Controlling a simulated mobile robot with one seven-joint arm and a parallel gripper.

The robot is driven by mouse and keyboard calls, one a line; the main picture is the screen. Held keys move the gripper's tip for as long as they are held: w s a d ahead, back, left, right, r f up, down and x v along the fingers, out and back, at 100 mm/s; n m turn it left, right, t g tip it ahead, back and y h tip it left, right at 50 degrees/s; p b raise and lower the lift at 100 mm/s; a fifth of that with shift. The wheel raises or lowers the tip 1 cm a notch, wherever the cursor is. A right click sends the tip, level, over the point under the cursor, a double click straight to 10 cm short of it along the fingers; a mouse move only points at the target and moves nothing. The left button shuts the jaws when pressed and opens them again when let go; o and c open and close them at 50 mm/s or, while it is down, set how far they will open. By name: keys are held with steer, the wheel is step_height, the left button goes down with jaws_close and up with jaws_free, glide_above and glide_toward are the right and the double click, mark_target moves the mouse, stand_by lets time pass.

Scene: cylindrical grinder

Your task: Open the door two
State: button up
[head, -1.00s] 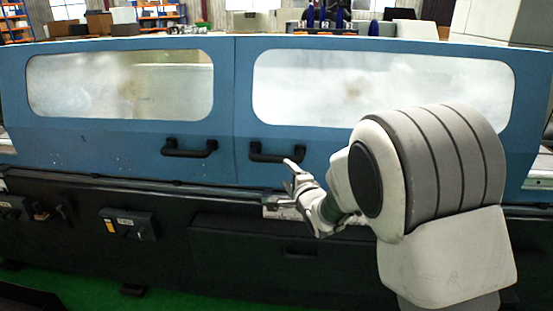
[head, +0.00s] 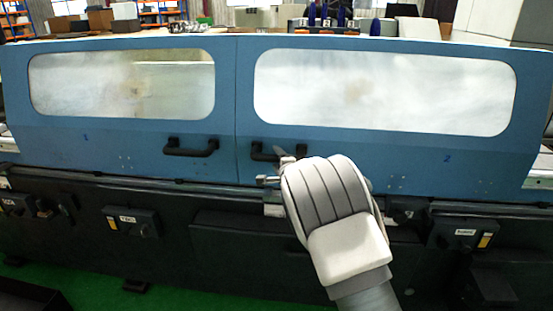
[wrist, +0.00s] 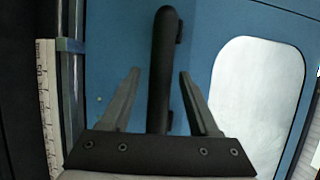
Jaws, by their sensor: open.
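The blue machine front has a left door (head: 60,138) and a right door (head: 400,160), meeting at a vertical seam. Both look shut. Each has a large window and a black bar handle. The left handle (head: 190,147) is clear. My gripper (head: 270,166) is at that handle, mostly hidden behind my wrist in the head view. In the wrist view my gripper (wrist: 159,74) is open, with the black handle (wrist: 162,50) between its fingers, apparently touching neither.
A rail and dark machine base (head: 230,240) run below the doors. Small control boxes (head: 130,222) stick out of the base, another (head: 465,233) at right. A white ruler-like strip (wrist: 47,105) is at left in the wrist view. Green floor shows in front.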

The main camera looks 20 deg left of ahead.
steer(key=shift+w+a, duration=0.1)
steer(key=shift+w, duration=0.05)
jaws_close()
stand_by(0.4)
stand_by(1.0)
